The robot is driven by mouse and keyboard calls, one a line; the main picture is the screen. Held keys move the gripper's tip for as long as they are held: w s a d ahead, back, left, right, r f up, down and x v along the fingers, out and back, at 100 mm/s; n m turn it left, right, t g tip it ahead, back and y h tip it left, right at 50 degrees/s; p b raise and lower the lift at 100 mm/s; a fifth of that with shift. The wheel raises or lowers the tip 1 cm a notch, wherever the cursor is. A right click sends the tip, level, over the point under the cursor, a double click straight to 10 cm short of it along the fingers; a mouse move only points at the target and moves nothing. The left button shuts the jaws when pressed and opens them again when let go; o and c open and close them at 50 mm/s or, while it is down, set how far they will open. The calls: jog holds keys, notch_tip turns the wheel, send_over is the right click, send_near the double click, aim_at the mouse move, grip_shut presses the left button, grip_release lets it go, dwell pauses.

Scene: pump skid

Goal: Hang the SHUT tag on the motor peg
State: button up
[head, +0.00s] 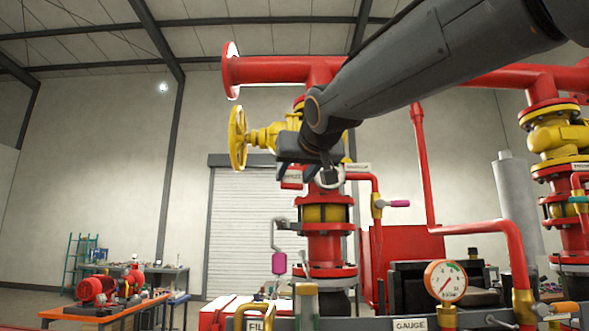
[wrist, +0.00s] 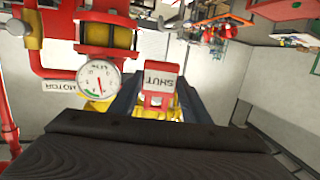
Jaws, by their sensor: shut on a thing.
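My gripper (head: 306,158) is raised in front of the red pipework in the head view. In the wrist view my gripper (wrist: 158,98) has its dark jaws on either side of the SHUT tag (wrist: 158,78), shut on it. The tag is red and white, and its lettering appears upside down there. In the head view a small red tag (head: 291,177) hangs just below the jaws. I cannot make out the motor peg itself in either view.
A round white gauge (wrist: 99,78) is close beside the jaws. A yellow handwheel (head: 237,138) is left of my gripper, and a pink-handled valve (head: 398,203) is to the right. Red flanged pipe (head: 324,245) stands below. An orange bench (head: 105,309) with a red pump is far left.

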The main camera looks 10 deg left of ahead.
aim_at(296, 177)
jog(key=shift+w+a+p, duration=0.15)
jog(key=shift+w+p, duration=0.25)
jog(key=shift+w, duration=0.2)
jog(key=shift+w+a+p, duration=0.15)
jog(key=shift+w+p, duration=0.2)
jog(key=shift+w, duration=0.25)
jog(key=shift+w+f, duration=0.15)
jog(key=shift+w, duration=0.2)
jog(key=shift+w+a, duration=0.1)
jog(key=shift+w, duration=0.05)
dwell(0.5)
jog(key=shift+w+a, duration=0.1)
jog(key=shift+w, duration=0.35)
jog(key=shift+w+p, duration=0.15)
jog(key=shift+p, duration=0.2)
jog(key=shift+w+a+f+p, duration=0.15)
jog(key=shift+w+p, duration=0.1)
jog(key=shift+w, duration=0.25)
jog(key=shift+w+a+r+p, duration=0.1)
jog(key=shift+w+p, duration=0.15)
jog(key=shift+w, duration=0.25)
jog(key=shift+w+a+f+p, duration=0.15)
jog(key=shift+w+p, duration=0.1)
jog(key=shift+w, duration=0.25)
jog(key=shift+w+f, duration=0.1)
jog(key=shift+w, duration=0.05)
